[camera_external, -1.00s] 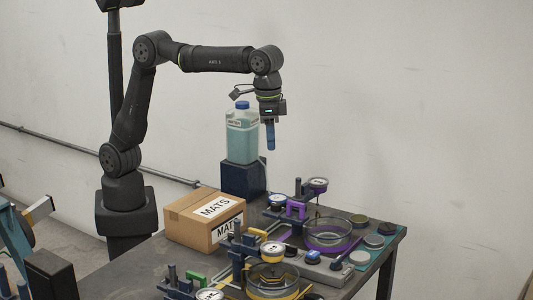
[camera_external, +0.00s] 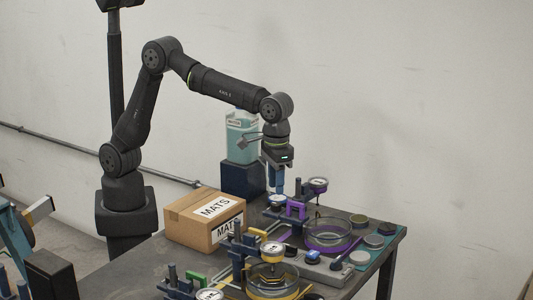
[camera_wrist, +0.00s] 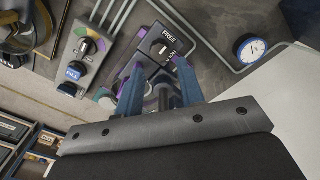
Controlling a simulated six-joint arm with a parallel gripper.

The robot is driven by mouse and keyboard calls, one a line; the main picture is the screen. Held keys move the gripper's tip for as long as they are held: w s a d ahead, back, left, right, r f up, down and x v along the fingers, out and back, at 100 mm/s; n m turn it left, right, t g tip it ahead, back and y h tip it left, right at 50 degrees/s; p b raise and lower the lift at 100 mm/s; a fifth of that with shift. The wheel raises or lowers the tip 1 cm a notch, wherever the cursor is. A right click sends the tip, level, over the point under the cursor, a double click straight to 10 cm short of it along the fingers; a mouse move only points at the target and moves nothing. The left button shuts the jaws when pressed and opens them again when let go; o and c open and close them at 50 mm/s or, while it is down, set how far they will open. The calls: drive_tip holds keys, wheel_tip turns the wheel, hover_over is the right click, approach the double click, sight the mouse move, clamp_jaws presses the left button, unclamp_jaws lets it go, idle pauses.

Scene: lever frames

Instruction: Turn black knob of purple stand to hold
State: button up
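The purple stand (camera_external: 296,211) stands on the table in the external view, with a purple ring (camera_external: 345,247) at its right. In the wrist view, a black knob (camera_wrist: 160,48) sits on a small block with purple edges. A plate beside the knob reads "FREE". My gripper (camera_external: 278,192) points down over the back of the stand in the external view. In the wrist view, its two blue fingers (camera_wrist: 158,82) are apart with no object held between them. The knob lies beyond the fingertips, and contact is not visible. The knob is too small to make out in the external view.
A grey control box (camera_wrist: 85,50) with another knob and a blue button lies beside it. A blue-rimmed gauge (camera_wrist: 250,48) is on the right. A yellow stand (camera_external: 272,284), a cardboard box (camera_external: 205,222) and a blue-green jug (camera_external: 242,140) are nearby.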

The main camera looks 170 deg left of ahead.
sight(276, 203)
drive_tip(key=shift+f, duration=2.75)
drive_tip(key=c, duration=0.7)
drive_tip(key=shift+m, duration=0.3)
drive_tip(key=m, duration=1.2)
drive_tip(key=shift+m, duration=0.3)
